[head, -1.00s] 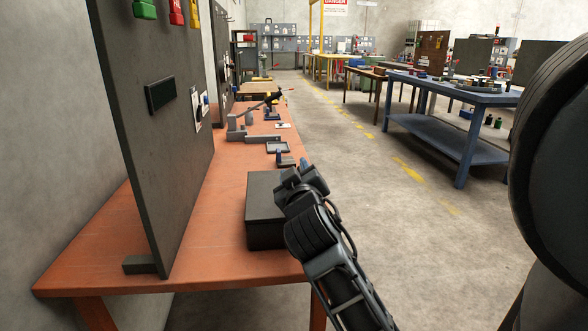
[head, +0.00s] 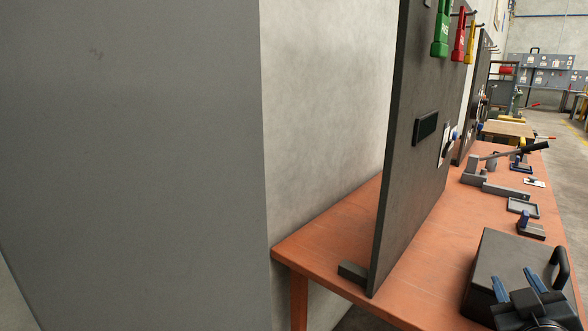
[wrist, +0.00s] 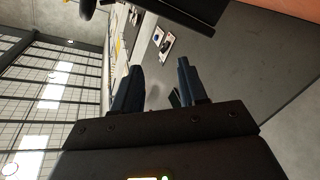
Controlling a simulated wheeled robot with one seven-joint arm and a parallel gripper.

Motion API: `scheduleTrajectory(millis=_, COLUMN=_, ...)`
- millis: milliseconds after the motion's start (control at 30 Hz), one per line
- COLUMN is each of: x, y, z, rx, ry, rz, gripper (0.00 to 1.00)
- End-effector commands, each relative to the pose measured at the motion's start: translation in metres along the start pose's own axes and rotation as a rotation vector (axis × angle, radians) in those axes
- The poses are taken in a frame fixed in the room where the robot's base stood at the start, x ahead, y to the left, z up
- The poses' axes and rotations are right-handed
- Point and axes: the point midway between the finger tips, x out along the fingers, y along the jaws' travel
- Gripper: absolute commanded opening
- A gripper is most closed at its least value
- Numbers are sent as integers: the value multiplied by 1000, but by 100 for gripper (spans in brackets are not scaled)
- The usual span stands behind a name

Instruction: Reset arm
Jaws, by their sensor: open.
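My gripper (head: 519,288) is at the lower right of the head view, in front of the dark grey box with a black handle (head: 510,262). Its two blue-tipped fingers are apart with nothing between them. In the wrist view my gripper (wrist: 157,85) shows both fingers spread, with a gap between them. I cannot tell whether the gripper touches the box. Most of my arm is out of the head view.
The orange workbench (head: 330,225) carries an upright dark panel (head: 418,180), a small tray (head: 523,208) and a grey lever fixture (head: 475,172). Green, red and yellow tags (head: 441,35) hang on the panel.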

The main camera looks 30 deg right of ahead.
Motion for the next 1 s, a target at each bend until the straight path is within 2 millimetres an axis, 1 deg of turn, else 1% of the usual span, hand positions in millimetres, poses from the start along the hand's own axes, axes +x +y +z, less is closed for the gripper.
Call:
scheduleTrajectory(millis=33, x=-20, y=-18, z=-2, rx=-3, ry=19, rz=-82, gripper=42)
scheduleTrajectory(millis=67, x=-30, y=-28, z=-1, rx=1, ry=32, rz=-124, gripper=42)
scheduleTrajectory(millis=100, x=-44, y=-40, z=-2, rx=8, ry=50, rz=-181, gripper=42)
scheduleTrajectory(millis=167, x=-67, y=-57, z=-1, rx=21, ry=72, rz=-263, gripper=42)
scheduleTrajectory(millis=200, x=-83, y=-66, z=-1, rx=32, ry=85, rz=-316, gripper=42)
scheduleTrajectory(millis=267, x=-108, y=-78, z=-2, rx=51, ry=103, rz=-395, gripper=42)
scheduleTrajectory(millis=300, x=-125, y=-85, z=-2, rx=66, ry=112, rz=-444, gripper=42)
scheduleTrajectory(millis=367, x=-151, y=-92, z=-2, rx=93, ry=124, rz=-517, gripper=42)
scheduleTrajectory(millis=400, x=-168, y=-95, z=-2, rx=111, ry=129, rz=-563, gripper=42)
scheduleTrajectory(millis=467, x=-194, y=-97, z=-2, rx=143, ry=135, rz=-629, gripper=42)
scheduleTrajectory(millis=500, x=-211, y=-97, z=-3, rx=164, ry=136, rz=-671, gripper=42)
scheduleTrajectory(millis=567, x=-236, y=-95, z=-4, rx=199, ry=134, rz=-729, gripper=42)
scheduleTrajectory(millis=600, x=-252, y=-93, z=-5, rx=223, ry=131, rz=-766, gripper=42)
scheduleTrajectory(millis=700, x=-287, y=-82, z=-7, rx=281, ry=118, rz=-840, gripper=42)
scheduleTrajectory(millis=833, x=-317, y=-68, z=-10, rx=342, ry=99, rz=-901, gripper=42)
scheduleTrajectory(millis=900, x=-328, y=-62, z=-12, rx=364, ry=91, rz=-920, gripper=42)
scheduleTrajectory(millis=1000, x=-335, y=-56, z=-13, rx=383, ry=84, rz=-932, gripper=42)
